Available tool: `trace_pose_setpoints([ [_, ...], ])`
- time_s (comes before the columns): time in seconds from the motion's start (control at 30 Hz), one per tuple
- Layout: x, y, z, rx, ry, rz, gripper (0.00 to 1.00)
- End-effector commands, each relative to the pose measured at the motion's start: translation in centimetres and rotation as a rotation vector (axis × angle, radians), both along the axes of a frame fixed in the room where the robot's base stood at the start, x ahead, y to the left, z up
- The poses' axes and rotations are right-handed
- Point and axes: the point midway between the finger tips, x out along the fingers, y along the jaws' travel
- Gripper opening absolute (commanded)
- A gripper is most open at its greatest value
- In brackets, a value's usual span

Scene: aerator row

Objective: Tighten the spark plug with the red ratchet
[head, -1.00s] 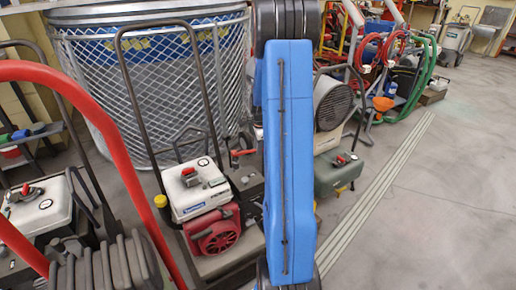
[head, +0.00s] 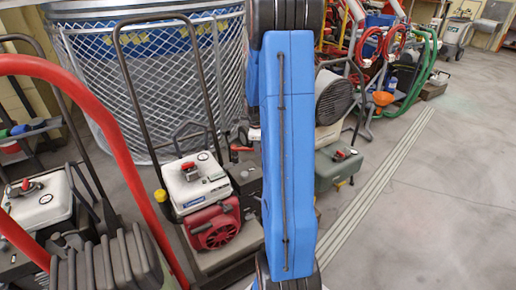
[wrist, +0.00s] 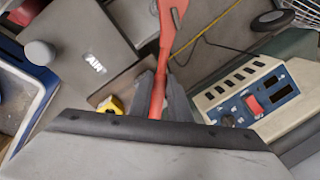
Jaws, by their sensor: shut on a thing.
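The red ratchet (wrist: 158,88) shows in the wrist view, with its handle between the two dark fingers of my gripper (wrist: 163,97). My gripper is shut on the handle. The ratchet points up the picture, and its red far end lies near the top edge, partly cut off. In the head view my blue arm covers the middle, and I cannot make out the gripper there. I cannot pick out the spark plug in either view.
In the wrist view a grey plate (wrist: 85,58) with a round knob lies left, and a beige panel (wrist: 240,92) with a red switch lies right. The head view shows a red-and-white engine (head: 205,187), a mesh bin (head: 90,60) and open floor (head: 440,190) at right.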

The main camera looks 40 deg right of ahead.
Motion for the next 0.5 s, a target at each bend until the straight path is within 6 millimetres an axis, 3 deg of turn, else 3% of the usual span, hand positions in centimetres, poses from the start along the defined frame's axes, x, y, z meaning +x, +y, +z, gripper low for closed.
trace_pose_setpoints([
  [0.5,2.3,-2.3,0.0,0.0,-0.002,0.286,0.0],
])
